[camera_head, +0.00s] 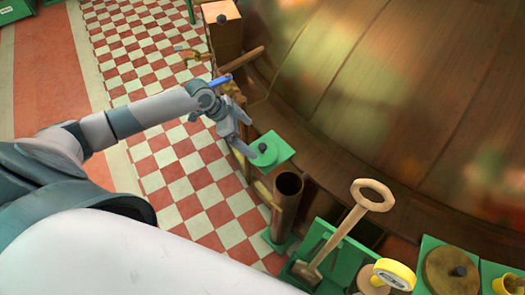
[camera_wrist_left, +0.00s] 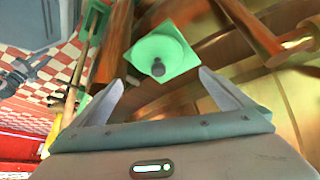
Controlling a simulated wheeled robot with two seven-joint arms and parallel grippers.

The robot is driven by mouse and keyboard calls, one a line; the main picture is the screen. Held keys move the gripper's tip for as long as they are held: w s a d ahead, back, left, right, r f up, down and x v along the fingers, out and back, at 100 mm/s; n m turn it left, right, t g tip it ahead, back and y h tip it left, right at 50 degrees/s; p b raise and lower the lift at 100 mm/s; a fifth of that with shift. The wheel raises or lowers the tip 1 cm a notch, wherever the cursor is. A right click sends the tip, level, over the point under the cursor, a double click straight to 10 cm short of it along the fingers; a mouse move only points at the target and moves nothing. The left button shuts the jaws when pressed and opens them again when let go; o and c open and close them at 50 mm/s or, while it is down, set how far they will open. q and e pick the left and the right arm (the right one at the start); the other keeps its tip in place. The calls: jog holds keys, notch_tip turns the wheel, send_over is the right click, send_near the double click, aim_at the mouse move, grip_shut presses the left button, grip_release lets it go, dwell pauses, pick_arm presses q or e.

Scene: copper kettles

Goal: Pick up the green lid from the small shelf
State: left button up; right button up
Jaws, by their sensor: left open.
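My left gripper (camera_head: 248,134) is open and empty, just to the left of the lid. In the left wrist view the fingertips (camera_wrist_left: 161,80) are spread to either side of the knob, and the lid shows beyond them. Whether the fingers touch it, I cannot tell. My right gripper is not in view.
A brown upright tube (camera_head: 287,195) stands near the shelf, and a wooden tool with a ring handle (camera_head: 372,195) stands to its right. Checkered floor (camera_head: 190,165) is clear.

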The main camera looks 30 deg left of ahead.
aim_at(260, 145)
pick_arm(q)
jog(key=x, duration=0.4)
jog(key=shift+p, duration=0.3)
jog(key=shift+w+d+f, duration=0.2)
jog(key=shift+d+f, duration=0.05)
jog(key=shift+f, duration=0.35)
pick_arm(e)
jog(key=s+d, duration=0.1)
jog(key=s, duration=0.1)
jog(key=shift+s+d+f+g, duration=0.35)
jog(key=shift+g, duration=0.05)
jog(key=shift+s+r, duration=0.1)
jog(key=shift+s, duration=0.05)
